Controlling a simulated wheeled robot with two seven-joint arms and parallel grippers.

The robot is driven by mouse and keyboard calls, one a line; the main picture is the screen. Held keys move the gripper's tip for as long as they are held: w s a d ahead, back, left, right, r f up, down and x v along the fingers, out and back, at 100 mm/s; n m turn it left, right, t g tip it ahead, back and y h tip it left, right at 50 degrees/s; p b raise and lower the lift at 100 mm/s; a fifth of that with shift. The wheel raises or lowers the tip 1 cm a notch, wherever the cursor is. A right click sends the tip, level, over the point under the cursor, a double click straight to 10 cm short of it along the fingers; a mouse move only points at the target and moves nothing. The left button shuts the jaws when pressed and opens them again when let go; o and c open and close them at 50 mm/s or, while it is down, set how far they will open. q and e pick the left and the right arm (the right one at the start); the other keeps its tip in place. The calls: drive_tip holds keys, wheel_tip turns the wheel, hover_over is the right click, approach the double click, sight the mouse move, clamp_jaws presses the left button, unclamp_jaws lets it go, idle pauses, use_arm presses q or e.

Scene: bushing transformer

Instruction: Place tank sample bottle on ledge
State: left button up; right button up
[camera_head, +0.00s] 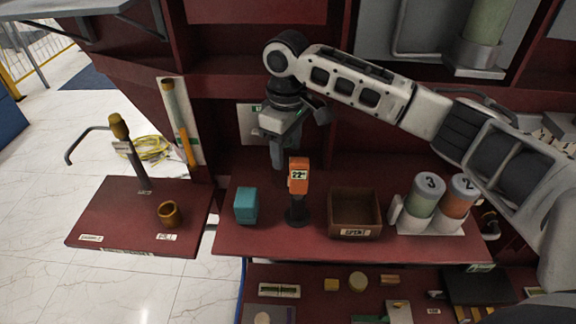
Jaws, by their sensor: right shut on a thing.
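My right gripper (277,160) comes in from the right and points down above the back of the red work shelf (390,246). It is behind and slightly left of the orange display unit (298,175). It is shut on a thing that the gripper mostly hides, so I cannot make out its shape. I cannot pick out the tank sample bottle for certain. A lower red ledge (110,215) at the left has small labels on its front edge; a brown cup (169,214) stands on it. My left gripper is not in view.
A teal block (246,205), an open brown box (355,211) and a rack with green (426,195) and orange (459,196) cylinders stand on the shelf. A tap-like post (130,150) rises at the left ledge. The left ledge's front left is clear.

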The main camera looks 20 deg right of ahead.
sight(287, 167)
drive_tip(key=shift+f, duration=2.7)
drive_tip(key=o, duration=1)
drive_tip(key=shift+f, duration=0.15)
